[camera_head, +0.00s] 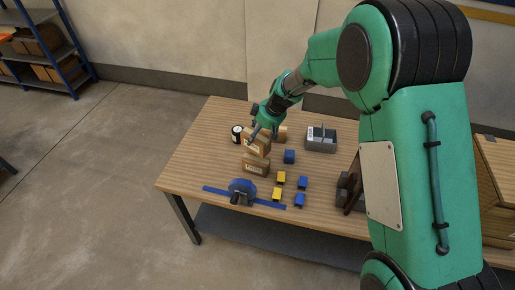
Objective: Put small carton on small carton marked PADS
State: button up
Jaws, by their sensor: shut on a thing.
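My gripper (262,129) is over the left part of the wooden table and is shut on a small brown carton (257,145). This carton is slightly tilted. Another small brown carton (255,167) stands upright on the table just in front of and below the held one. Both have pale labels, but the print is too small to read, so I cannot tell which is marked PADS. In this view the held carton's lower edge is close to the standing carton's top; I cannot tell whether they touch. A further brown carton (281,133) is partly hidden behind my gripper.
A black-and-white round item (237,133) is left of the cartons. Several small blue bins (289,156) and yellow bins (281,177) are to the right. The table's left side is clear.

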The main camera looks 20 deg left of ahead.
jog(key=shift+f, duration=1.4)
jog(key=shift+f, duration=1.9)
jog(key=shift+f+b, duration=0.15)
jog(key=shift+b, duration=0.35)
jog(key=o, duration=1.3)
jog(key=shift+o, duration=0.2)
jog(key=shift+r+p, duration=0.2)
jog(key=shift+p, duration=0.15)
jog(key=shift+d+r, duration=0.1)
jog(key=shift+r, duration=0.25)
jog(key=v, duration=1.1)
jog(key=shift+s+d+p, duration=0.1)
jog(key=shift+d+p, duration=0.1)
jog(key=shift+p, duration=0.1)
